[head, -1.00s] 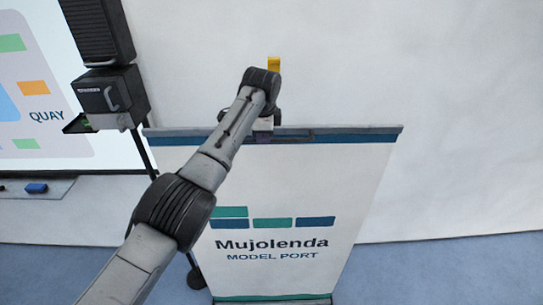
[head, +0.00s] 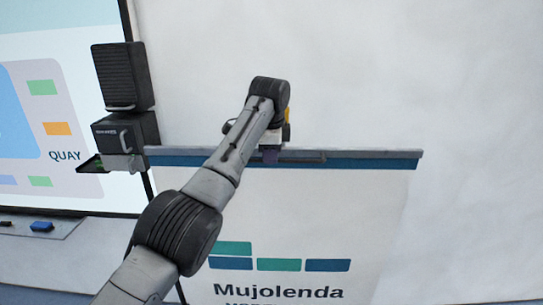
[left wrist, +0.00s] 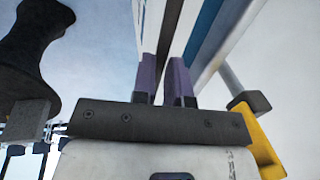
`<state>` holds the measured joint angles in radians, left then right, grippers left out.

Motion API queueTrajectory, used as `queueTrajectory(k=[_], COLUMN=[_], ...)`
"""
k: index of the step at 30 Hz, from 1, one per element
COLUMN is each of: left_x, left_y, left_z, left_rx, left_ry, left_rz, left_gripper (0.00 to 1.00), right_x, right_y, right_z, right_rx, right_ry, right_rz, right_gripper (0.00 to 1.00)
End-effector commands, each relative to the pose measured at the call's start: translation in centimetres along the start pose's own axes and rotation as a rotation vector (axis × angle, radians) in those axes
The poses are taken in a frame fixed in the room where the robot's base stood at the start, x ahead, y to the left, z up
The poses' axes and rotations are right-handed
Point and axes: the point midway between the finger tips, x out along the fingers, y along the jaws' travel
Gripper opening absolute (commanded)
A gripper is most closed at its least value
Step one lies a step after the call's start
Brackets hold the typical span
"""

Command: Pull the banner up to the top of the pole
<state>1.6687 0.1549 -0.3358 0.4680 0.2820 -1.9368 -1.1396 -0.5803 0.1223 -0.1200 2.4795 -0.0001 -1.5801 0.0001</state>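The banner (head: 300,215) is a white sheet with a blue strip under a grey top bar (head: 370,154). It hangs upright and stretched, its lower part cut off by the picture's edge. My left gripper (head: 269,155) is at the middle of the top bar. In the left wrist view its purple fingers (left wrist: 165,80) stand on both sides of the bar, shut on it. The pole (left wrist: 238,82) is grey, with a dark cap and a yellow piece (left wrist: 262,145) at its end. That yellow piece (head: 287,122) shows just above the bar, partly behind my wrist.
A black speaker-like box (head: 123,76) and a smaller dark box with a tray (head: 125,135) stand on a stand left of the banner. Behind it is a screen (head: 60,100) with a ledge (head: 40,228). The wall above and to the right is clear.

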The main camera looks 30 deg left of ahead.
Motion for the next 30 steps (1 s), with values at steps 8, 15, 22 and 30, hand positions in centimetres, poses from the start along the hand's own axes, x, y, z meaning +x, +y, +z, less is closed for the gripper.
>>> queueTrajectory(k=[8, 15, 22, 30], left_x=[0.0, -0.1, -2.8, -8.6], left_y=[0.0, 0.0, 0.0, -0.1], left_z=[-0.1, 0.0, -0.1, -0.1], left_rx=[0.001, 0.000, 0.000, 0.001], left_ry=[0.000, 0.000, 0.001, 0.000], left_rz=[-0.001, -0.001, -0.001, -0.001], left_gripper=[0.38, 0.38, 0.38, 0.38], right_x=[0.0, -0.1, -0.3, -2.4], right_y=[0.0, -0.1, -0.1, 0.0], right_z=[0.0, -0.1, -0.2, -0.8], right_rx=[0.001, 0.003, 0.004, 0.004], right_ry=[0.001, 0.002, 0.002, 0.002], right_rz=[-0.001, -0.002, -0.003, -0.003], right_gripper=[0.43, 0.43, 0.43, 0.43])
